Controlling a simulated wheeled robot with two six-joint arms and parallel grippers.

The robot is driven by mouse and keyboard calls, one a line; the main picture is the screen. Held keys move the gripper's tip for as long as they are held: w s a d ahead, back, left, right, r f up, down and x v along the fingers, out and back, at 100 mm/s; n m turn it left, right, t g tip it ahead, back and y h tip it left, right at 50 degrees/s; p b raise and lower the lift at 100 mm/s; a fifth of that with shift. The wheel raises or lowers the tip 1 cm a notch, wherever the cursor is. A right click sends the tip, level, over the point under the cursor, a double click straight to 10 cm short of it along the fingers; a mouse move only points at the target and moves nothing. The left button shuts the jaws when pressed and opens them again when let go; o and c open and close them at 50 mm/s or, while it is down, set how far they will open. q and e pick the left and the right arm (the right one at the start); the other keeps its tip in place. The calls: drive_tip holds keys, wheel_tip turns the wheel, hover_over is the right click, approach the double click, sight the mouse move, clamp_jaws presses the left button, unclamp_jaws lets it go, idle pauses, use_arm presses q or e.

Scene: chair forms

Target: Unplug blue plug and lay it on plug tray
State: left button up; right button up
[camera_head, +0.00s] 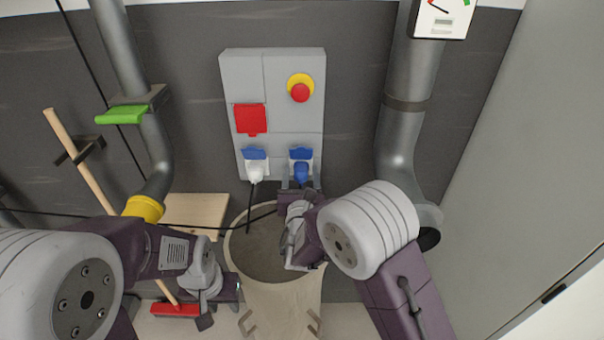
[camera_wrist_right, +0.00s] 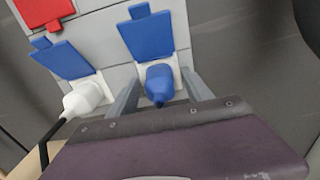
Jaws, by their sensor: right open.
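The blue plug (camera_head: 301,172) sits in the right socket of the grey wall panel (camera_head: 296,118), under a raised blue lid. It also shows in the right wrist view (camera_wrist_right: 160,82). My right gripper (camera_head: 299,184) is open, with one finger on each side of the blue plug; whether they touch it is unclear. The fingers also show in the right wrist view (camera_wrist_right: 161,85). My left gripper (camera_head: 225,292) is low at left, away from the panel; its jaws are unclear. A light wooden board (camera_head: 194,208) at left may be the plug tray; its surface looks bare.
A white plug (camera_head: 255,172) with a black cord fills the left socket, close to my right gripper. A large bin (camera_head: 280,295) stands below the panel. A red emergency button (camera_head: 300,91) is above. Grey pipes (camera_head: 399,130) flank the panel. A broom leans at left.

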idle(0.7)
drive_tip(key=shift+b, duration=0.3)
idle(0.4)
drive_tip(key=shift+b, duration=0.3)
clamp_jaws()
drive_tip(key=shift+s, duration=0.1)
